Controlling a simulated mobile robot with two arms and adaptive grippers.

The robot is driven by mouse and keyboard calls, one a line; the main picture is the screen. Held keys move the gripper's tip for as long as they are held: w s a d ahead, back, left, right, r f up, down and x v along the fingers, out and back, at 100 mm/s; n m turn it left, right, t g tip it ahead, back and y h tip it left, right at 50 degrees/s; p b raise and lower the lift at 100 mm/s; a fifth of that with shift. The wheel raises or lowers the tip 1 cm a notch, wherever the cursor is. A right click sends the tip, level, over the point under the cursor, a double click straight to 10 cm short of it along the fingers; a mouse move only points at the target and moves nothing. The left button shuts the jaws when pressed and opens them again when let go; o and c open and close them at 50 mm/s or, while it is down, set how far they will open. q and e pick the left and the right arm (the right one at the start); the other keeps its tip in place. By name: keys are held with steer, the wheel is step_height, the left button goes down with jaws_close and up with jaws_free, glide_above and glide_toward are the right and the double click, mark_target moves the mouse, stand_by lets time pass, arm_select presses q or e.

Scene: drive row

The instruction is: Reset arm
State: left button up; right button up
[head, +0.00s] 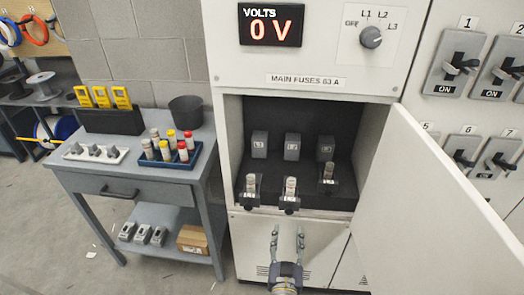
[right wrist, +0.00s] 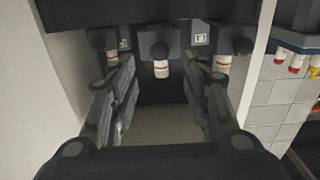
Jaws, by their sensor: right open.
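My right gripper (head: 287,232) points up and away in front of the lower cabinet panel, just below the open fuse compartment (head: 232,150). Its two fingers are spread with nothing between them. In the right wrist view the open fingers (right wrist: 166,85) frame the fuse holders, seen upside down. Three pale fuses sit in black holders: left fuse (head: 251,183), middle fuse (head: 290,187), right fuse (head: 328,170). The middle fuse (right wrist: 161,68) shows between the fingers, apart from them. My left gripper is out of view.
The white cabinet door (head: 435,215) stands open at right. The voltage display (head: 271,25) reads 0 V above, beside a selector knob (head: 371,37). At left, a grey bench (head: 130,175) holds a blue fuse tray (head: 165,164), a dark bin (head: 186,112) and yellow meters (head: 102,97).

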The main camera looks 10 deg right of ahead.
steer(key=s+a+f+n+g+y, duration=0.1)
steer(key=s+f+n+g+y, duration=0.1)
steer(key=s+f, duration=0.5)
steer(key=s+a+f+n+g+y, duration=0.1)
steer(key=s+f+n+g+y, duration=0.15)
steer(key=f, duration=0.85)
steer(key=s+a+f+n+g+y, duration=0.1)
steer(key=s+a+f+g+y, duration=0.1)
steer(key=s+f, duration=0.5)
steer(key=s+d+f+g, duration=0.3)
steer(key=s+d+f, duration=0.1)
steer(key=s, duration=0.5)
steer(key=s+d+f+g+h, duration=0.1)
steer(key=s+d+f+g, duration=0.2)
steer(key=s+f, duration=0.4)
steer(key=s+d+f+g, duration=0.4)
steer(key=s+d+f, duration=0.1)
steer(key=s, duration=0.6)
steer(key=shift+s+d+f, duration=0.15)
steer(key=shift+s+f, duration=0.25)
steer(key=shift+f, duration=0.15)
steer(key=shift+h, duration=0.25)
